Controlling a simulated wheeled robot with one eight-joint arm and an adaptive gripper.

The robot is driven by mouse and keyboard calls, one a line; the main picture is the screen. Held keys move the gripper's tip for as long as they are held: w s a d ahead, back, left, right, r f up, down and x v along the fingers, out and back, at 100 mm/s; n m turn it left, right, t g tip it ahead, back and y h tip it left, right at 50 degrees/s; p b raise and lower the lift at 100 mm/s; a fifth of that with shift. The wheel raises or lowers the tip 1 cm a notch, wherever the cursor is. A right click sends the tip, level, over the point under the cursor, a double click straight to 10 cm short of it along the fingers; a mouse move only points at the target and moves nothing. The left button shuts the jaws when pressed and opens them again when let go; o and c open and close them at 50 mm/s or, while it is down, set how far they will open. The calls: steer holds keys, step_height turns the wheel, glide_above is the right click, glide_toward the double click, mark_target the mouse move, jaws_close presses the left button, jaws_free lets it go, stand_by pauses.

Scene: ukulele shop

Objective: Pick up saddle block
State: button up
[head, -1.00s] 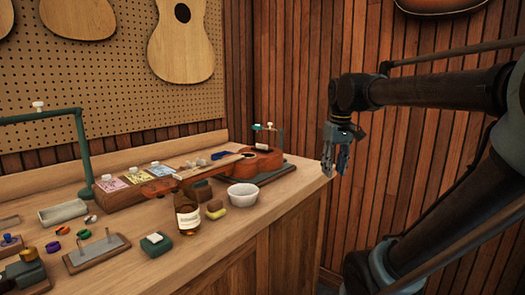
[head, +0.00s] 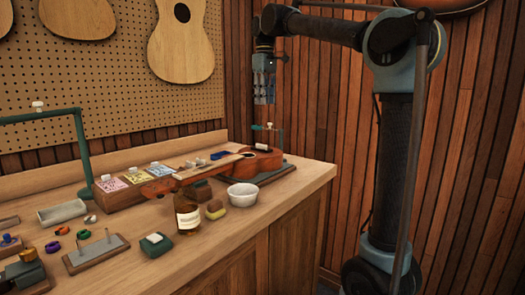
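My gripper (head: 264,103) hangs pointing down in the air above the far right part of the bench, over the ukulele's body end. Its two fingers look apart, with nothing seen between them. A ukulele (head: 262,163) lies on the bench with its neck toward the left. A small pale piece (head: 261,147) sits on its body near a green clamp post (head: 281,137). I cannot tell for sure which small piece is the saddle block; a dark green block with a pale top (head: 156,243) lies near the front edge.
A tall green frame (head: 83,150) stands at left. The bench's right end (head: 316,173) is bare.

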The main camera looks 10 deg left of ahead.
mark_target(261, 148)
step_height(261, 148, down, 17)
steer(key=shift+s+a+f, duration=0.1)
steer(key=shift+s+a, duration=0.05)
jaws_close()
stand_by(0.8)
